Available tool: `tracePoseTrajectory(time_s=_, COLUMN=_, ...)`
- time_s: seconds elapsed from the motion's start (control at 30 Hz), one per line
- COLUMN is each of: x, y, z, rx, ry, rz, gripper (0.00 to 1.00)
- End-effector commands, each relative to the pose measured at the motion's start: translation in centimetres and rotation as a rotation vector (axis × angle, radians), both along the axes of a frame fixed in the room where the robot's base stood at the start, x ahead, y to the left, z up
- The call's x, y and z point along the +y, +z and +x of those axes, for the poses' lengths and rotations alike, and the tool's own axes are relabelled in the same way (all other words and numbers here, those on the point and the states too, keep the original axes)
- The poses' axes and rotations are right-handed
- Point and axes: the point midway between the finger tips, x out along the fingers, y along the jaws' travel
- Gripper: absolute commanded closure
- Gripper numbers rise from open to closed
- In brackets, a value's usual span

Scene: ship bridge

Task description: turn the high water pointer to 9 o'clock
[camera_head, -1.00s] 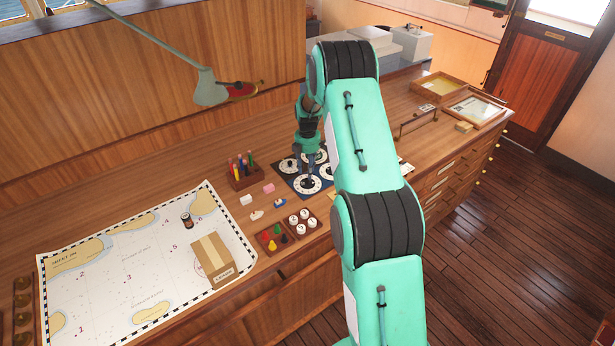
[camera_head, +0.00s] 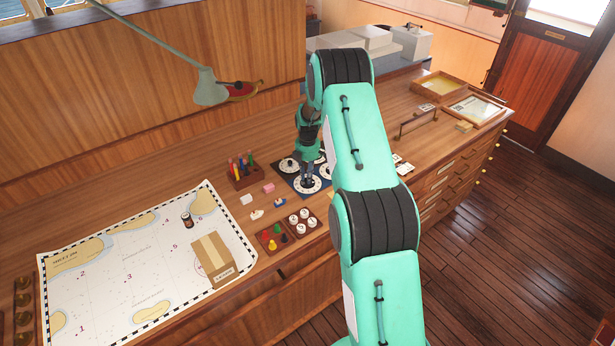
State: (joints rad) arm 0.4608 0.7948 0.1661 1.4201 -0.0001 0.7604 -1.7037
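A dark blue board (camera_head: 285,184) with several white round dials lies on the wooden chart table, partly hidden by my arm. One dial (camera_head: 312,187) is at its front, under my gripper, and another (camera_head: 288,165) is at the back left. The labels and the pointers are too small to read, so I cannot tell which dial is the high water one. My gripper (camera_head: 307,183) points down at the front dial, at or just above its face. Its fingers are too small to show whether they are open or shut.
Left of the board stand a rack of coloured pens (camera_head: 244,176) and small blocks. In front are a tray of coloured pawns (camera_head: 273,239) and a tray of white discs (camera_head: 303,222). A chart (camera_head: 110,275) with a cardboard box (camera_head: 213,258) lies left. A lamp (camera_head: 209,88) hangs behind.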

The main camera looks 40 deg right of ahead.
Motion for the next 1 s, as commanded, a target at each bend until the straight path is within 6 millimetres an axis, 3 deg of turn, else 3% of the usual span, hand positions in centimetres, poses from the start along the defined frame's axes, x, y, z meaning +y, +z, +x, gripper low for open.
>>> tracePoseTrajectory(time_s=0.47, x=0.04, y=-0.13, z=-0.04, rx=0.001, ry=-0.078, rz=0.0, gripper=1.0)
tracePoseTrajectory(time_s=1.0, x=0.02, y=-0.14, z=0.02, rx=0.0, ry=-0.498, rz=0.0, gripper=1.0)
